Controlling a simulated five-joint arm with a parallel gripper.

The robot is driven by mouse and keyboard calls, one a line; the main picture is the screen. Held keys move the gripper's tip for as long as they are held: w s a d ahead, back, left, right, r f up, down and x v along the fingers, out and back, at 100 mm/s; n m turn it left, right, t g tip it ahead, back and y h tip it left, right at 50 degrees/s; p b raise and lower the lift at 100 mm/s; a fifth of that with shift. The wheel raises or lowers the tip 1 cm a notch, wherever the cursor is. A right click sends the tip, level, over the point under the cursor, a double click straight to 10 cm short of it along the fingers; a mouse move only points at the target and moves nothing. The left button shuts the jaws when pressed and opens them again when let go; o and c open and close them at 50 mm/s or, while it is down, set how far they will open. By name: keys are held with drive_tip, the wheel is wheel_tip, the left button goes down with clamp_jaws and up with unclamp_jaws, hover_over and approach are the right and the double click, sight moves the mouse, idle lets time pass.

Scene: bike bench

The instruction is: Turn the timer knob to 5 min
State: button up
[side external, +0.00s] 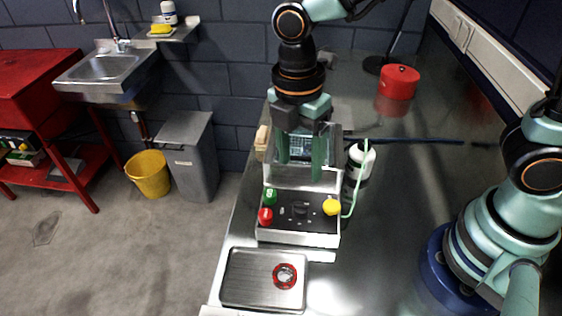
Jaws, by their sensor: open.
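The timer panel is the black top of a white box-shaped device (298,238) on the metal bench. A dark round knob (300,210) sits near the middle of the panel, among small pale marks. I cannot read its pointer or the minute marks from here. A green button (270,196) and a red button (265,215) are on the left, and a yellow button (331,206) is on the right. My gripper (300,171) points down with its two fingers apart and empty. It appears above and behind the knob, not touching it.
A grey tray (240,280) with a red-rimmed round part (285,276) lies in front of the device. A white bottle (361,160) with a pale green tube stands close on the right. A red round container (398,82) is farther back.

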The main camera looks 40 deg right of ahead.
sight(301, 203)
drive_tip(key=f, duration=1)
drive_tip(key=shift+s+d+f, duration=0.1)
drive_tip(key=shift+s+f, duration=0.25)
clamp_jaws()
